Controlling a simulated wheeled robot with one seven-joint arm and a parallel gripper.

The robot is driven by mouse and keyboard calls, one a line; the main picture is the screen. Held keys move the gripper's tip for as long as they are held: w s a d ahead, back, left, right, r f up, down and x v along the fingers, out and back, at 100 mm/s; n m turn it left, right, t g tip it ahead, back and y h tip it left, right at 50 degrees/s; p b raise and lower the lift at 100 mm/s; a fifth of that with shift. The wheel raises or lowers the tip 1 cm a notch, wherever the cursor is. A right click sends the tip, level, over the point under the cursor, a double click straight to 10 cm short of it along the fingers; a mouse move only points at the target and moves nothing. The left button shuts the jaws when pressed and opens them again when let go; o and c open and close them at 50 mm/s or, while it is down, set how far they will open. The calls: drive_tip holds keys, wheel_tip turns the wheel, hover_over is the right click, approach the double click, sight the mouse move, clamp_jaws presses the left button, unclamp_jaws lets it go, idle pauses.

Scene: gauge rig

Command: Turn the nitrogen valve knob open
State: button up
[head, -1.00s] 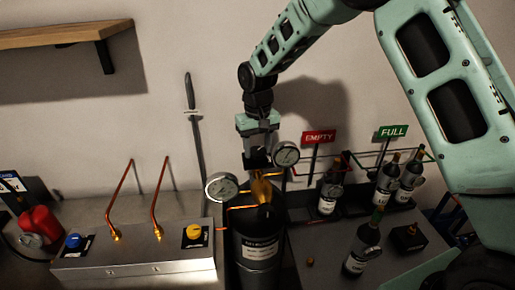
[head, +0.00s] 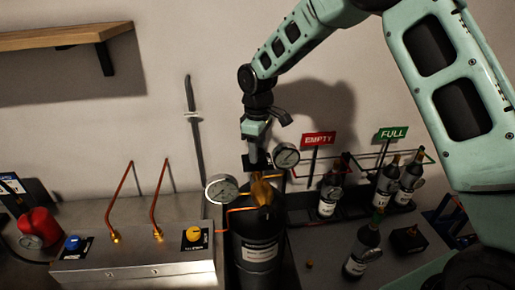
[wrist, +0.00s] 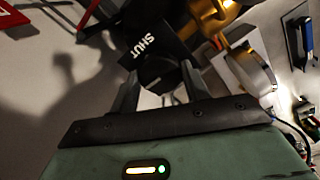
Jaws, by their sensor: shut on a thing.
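My gripper (head: 257,158) points down above the brass regulator (head: 262,190) on top of a dark labelled cylinder (head: 257,240). In the wrist view my gripper (wrist: 162,82) has its two fingers on either side of a black knob (wrist: 163,72) and is shut on it. A black plate (wrist: 148,42) with the white word SHUT is right beside the knob. The brass body (wrist: 212,18) shows behind it. In the head view the knob is mostly hidden by the fingers. Two round gauges flank the regulator, one at left (head: 221,189) and one at right (head: 286,155).
A steel box (head: 130,262) at left carries a blue knob (head: 73,243), a yellow knob (head: 194,233) and two copper tubes. Bottles stand at right near the EMPTY sign (head: 318,140) and FULL sign (head: 393,133). A wooden shelf (head: 60,35) hangs upper left.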

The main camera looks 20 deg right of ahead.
drive_tip(key=shift+w+r+n, duration=0.1)
drive_tip(key=shift+n, duration=0.3)
drive_tip(key=o, duration=1)
wheel_tip(320, 180, up, 17)
drive_tip(key=b, duration=0.4)
drive_tip(key=shift+r, duration=0.15)
